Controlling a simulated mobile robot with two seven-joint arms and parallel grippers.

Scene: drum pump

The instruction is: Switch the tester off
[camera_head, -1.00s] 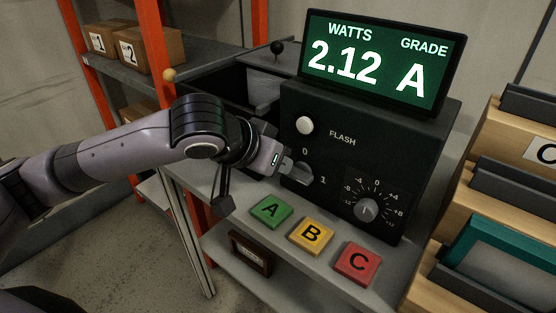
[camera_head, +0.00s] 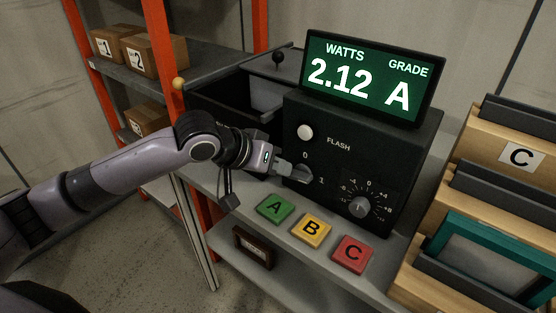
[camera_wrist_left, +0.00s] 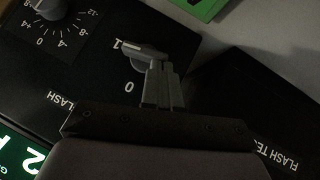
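The tester (camera_head: 385,150) is a black box with a lit screen (camera_head: 370,80) reading 2.12 watts, grade A. Its grey rotary switch (camera_head: 303,175) sits on the front between the marks 0 and 1. In the left wrist view the switch handle (camera_wrist_left: 138,50) points toward the 1. My left gripper (camera_head: 288,169) is at the switch from the left. In the left wrist view its narrow fingers (camera_wrist_left: 160,70) are close together, with their tips against or just beside the handle's end. No gap with the handle between them shows. My right gripper is out of view.
A white flash button (camera_head: 305,132) is above the switch and a dial (camera_head: 359,206) is to its right. Green A (camera_head: 275,208), yellow B (camera_head: 311,231) and red C (camera_head: 352,254) blocks lie in front. Wooden racks (camera_head: 490,180) stand at the right.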

